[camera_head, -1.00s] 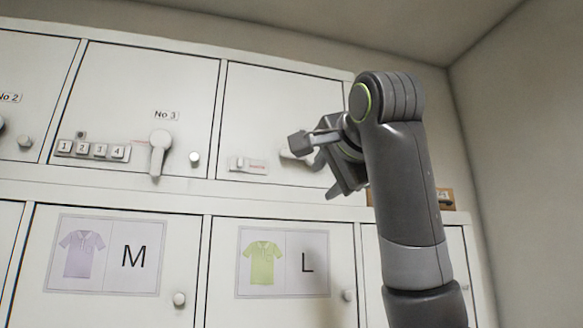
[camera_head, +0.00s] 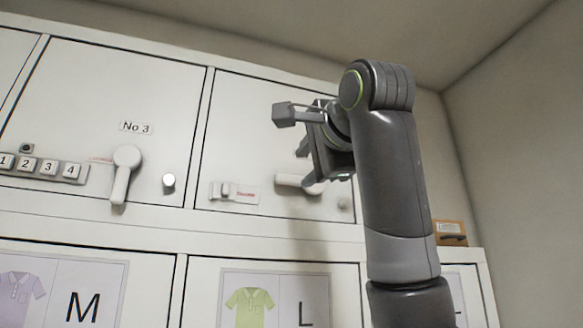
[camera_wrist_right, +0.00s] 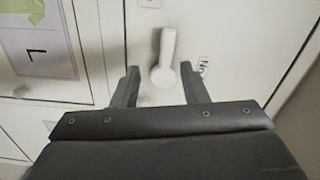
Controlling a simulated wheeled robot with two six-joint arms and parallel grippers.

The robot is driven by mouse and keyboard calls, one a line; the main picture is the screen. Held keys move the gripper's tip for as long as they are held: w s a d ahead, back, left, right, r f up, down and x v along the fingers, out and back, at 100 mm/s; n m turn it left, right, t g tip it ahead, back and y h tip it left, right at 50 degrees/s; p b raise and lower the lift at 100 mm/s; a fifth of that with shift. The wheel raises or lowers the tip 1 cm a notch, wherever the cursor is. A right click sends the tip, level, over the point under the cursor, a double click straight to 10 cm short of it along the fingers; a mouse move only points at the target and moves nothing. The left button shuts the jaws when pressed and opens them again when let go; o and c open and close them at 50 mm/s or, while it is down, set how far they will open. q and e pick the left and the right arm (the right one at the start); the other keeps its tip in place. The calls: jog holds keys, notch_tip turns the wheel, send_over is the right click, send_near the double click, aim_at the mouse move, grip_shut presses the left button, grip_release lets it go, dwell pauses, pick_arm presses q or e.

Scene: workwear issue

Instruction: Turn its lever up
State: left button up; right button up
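A white lever (camera_head: 292,180) is on the upper locker door right of No 3. It lies roughly level, its arm pointing left; my right gripper hides part of it. My right gripper (camera_head: 308,166) is in front of this door, over the lever's right part. In the right wrist view the lever (camera_wrist_right: 166,55) shows between the two spread fingers of the gripper (camera_wrist_right: 159,69), with gaps on both sides. The gripper is open and holds nothing. A second white lever (camera_head: 123,178) on the No 3 door hangs down. My left gripper is not in view.
The right door also has a small slide latch (camera_head: 224,191) with a red-lettered label and a knob (camera_head: 344,203). No 3 has numbered buttons (camera_head: 48,167) and a knob (camera_head: 169,181). Shirt-labelled doors sit below. A brown box (camera_head: 450,233) is at right, near the side wall.

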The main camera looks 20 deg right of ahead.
aim_at(289, 183)
jog(key=w+p, duration=0.2)
jog(key=w, duration=0.3)
jog(key=shift+w+r+p, duration=0.2)
jog(key=shift+p, duration=0.1)
jog(key=shift+w+p, duration=0.3)
jog(key=shift+w, duration=0.05)
jog(key=shift+w+a, duration=0.1)
jog(key=shift+w, duration=0.2)
jog(key=shift+w+f+p, duration=0.1)
jog(key=shift+w+p, duration=0.4)
jog(key=shift+w, duration=0.2)
jog(key=shift+w+f, duration=0.1)
jog(key=shift+w, duration=0.1)
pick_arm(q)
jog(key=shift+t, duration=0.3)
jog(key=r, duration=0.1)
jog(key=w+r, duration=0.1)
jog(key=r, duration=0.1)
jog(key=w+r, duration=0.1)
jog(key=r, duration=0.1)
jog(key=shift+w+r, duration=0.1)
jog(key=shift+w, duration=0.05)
pick_arm(e)
jog(key=shift+s, duration=0.1)
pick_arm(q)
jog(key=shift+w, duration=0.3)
pick_arm(e)
grip_shut()
jog(key=shift+s, duration=0.1)
